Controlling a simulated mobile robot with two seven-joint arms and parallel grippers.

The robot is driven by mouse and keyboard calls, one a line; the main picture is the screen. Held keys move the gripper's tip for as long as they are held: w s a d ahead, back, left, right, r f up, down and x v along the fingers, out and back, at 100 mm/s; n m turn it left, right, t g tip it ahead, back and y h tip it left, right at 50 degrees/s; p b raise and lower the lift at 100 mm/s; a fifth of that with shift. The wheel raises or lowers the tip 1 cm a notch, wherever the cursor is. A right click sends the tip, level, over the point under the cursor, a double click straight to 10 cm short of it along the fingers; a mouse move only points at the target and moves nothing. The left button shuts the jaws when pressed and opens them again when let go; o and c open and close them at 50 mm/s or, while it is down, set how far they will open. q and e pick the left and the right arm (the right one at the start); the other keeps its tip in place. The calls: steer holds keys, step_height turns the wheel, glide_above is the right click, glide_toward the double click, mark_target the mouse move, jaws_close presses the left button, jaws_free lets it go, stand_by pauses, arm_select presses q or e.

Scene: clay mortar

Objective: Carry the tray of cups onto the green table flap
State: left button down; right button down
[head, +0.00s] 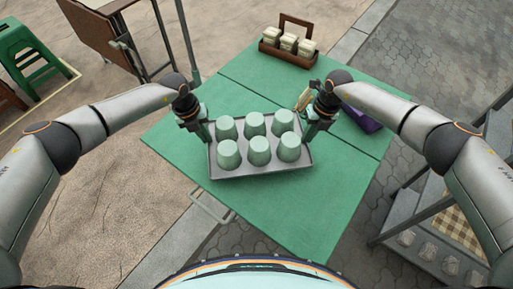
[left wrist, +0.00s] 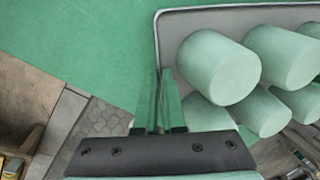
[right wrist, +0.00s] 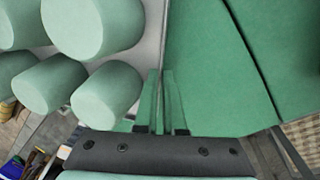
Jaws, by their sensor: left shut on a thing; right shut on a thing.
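A grey metal tray (head: 226,175) holds several pale green upside-down cups (head: 259,151) in two rows. It is over the near section of the green table, the flap (head: 290,220); I cannot tell whether it touches the surface. My left gripper (head: 206,131) is shut on the tray's left edge, and my right gripper (head: 307,129) is shut on its right edge. The left wrist view shows closed fingers (left wrist: 163,98) at the tray rim (left wrist: 157,40). The right wrist view shows closed fingers (right wrist: 161,98) beside the cups (right wrist: 105,95).
A wooden carrier (head: 287,43) with jars stands at the table's far end. A purple item (head: 361,119) and a pale brush-like thing (head: 303,97) lie behind my right gripper. A metal bracket (head: 212,207) sits at the near-left edge. A shelf rack (head: 425,225) stands right, a green stool (head: 30,55) far left.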

arm_select(q)
steer(key=shift+a+f, duration=0.15)
steer(key=shift+a, duration=0.05)
arm_select(e)
steer(key=shift+d+f, duration=0.2)
